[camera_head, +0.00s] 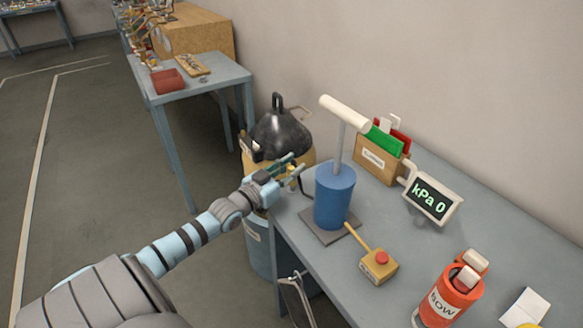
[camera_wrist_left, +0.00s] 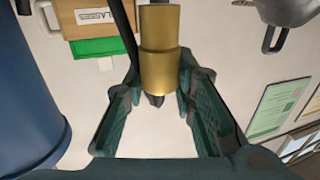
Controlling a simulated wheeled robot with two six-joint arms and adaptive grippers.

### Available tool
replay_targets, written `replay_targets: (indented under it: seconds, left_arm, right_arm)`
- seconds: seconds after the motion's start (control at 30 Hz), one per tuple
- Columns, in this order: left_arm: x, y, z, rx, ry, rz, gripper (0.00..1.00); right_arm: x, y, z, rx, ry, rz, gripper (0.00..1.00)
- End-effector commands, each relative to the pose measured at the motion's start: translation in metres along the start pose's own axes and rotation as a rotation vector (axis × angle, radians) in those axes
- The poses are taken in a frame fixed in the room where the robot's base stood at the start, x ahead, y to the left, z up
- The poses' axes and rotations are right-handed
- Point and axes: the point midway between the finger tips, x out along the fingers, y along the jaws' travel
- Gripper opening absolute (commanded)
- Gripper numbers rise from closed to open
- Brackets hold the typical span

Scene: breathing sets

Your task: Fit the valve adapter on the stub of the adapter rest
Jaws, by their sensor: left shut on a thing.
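My left gripper (camera_head: 291,169) is at the table's left edge, just left of the blue cylinder. In the left wrist view my gripper (camera_wrist_left: 158,92) is shut on a stepped brass cylinder (camera_wrist_left: 162,60), which looks like the valve adapter. The piece sits between the fingertips, with a dark tip at its lower end and a grey part at its upper end. A black hose (camera_wrist_left: 127,35) runs beside it. I cannot make out the adapter rest or its stub clearly in either view. My right gripper is not in view.
The blue cylinder (camera_head: 334,195) with a white T-handle (camera_head: 344,113) stands close to my gripper. A yellow box with a red button (camera_head: 379,268), a gauge reading kPa 0 (camera_head: 433,199), a card box (camera_head: 378,160) and an orange holder (camera_head: 447,302) share the table.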

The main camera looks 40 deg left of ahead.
Motion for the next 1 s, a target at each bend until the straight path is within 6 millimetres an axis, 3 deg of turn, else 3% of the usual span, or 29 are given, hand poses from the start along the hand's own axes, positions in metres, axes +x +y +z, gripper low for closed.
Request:
replay_targets:
  seconds: [0.47, 0.5, 0.6, 1.0]
  left_arm:
    - [0.0, 0.0, 0.013, 0.0, 0.001, 0.0, 0.0]
    - [0.0, 0.0, 0.013, 0.0, 0.001, 0.0, 0.29]
    - [0.0, 0.0, 0.012, 0.0, 0.001, 0.0, 0.45]
    - [0.0, 0.0, 0.013, 0.0, -0.001, 0.0, 0.48]
  right_arm:
    - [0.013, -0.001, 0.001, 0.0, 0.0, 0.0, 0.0]
    - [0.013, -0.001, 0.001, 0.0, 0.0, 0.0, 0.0]
    - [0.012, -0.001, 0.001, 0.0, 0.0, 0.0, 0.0]
    - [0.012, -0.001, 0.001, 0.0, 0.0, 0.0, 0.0]
